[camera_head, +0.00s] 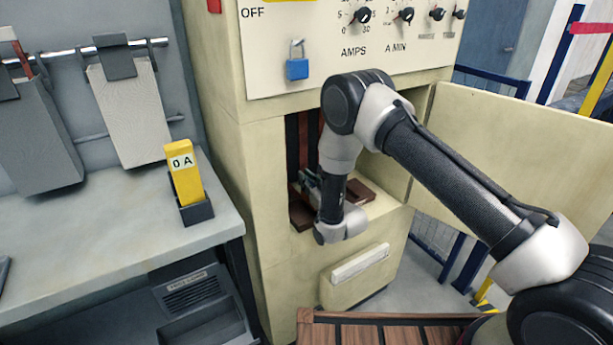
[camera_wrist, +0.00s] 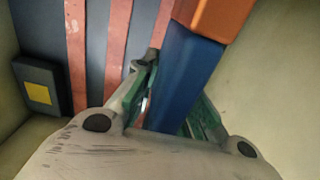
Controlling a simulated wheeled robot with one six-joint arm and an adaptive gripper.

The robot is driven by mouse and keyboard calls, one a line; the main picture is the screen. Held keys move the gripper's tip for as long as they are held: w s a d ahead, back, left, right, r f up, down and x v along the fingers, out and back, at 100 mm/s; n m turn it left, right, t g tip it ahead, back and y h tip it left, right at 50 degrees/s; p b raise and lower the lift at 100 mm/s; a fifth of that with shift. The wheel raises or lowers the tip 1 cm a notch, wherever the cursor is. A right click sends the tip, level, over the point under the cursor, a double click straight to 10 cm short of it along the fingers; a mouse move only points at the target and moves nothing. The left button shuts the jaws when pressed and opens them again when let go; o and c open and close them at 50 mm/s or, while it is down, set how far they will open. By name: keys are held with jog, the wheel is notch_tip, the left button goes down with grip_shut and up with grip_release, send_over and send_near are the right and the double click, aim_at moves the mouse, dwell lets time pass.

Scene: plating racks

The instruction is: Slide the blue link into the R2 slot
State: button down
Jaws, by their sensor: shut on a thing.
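The blue link (camera_wrist: 187,72) shows in the wrist view as a long blue bar with an orange-copper end (camera_wrist: 214,14) at the top. My gripper (camera_wrist: 168,106) is shut on it, with a green-lined finger on each side. In the head view my gripper (camera_head: 311,182) is inside the open cabinet bay, low down. The link cannot be made out there. Flat copper bars (camera_wrist: 117,45) run along the dark back panel, left of the link. No R2 label is readable, and I cannot tell whether the link touches a slot.
A black block with a yellow square (camera_wrist: 38,95) sits left of the bars. The cream bay wall (camera_wrist: 268,80) is close on the right. The cabinet door (camera_head: 520,165) stands open at right. A yellow "0 A" piece (camera_head: 185,175) stands in a black holder on the left bench.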

jog(key=shift+f, duration=2.1)
jog(key=c, duration=1.4)
grip_release()
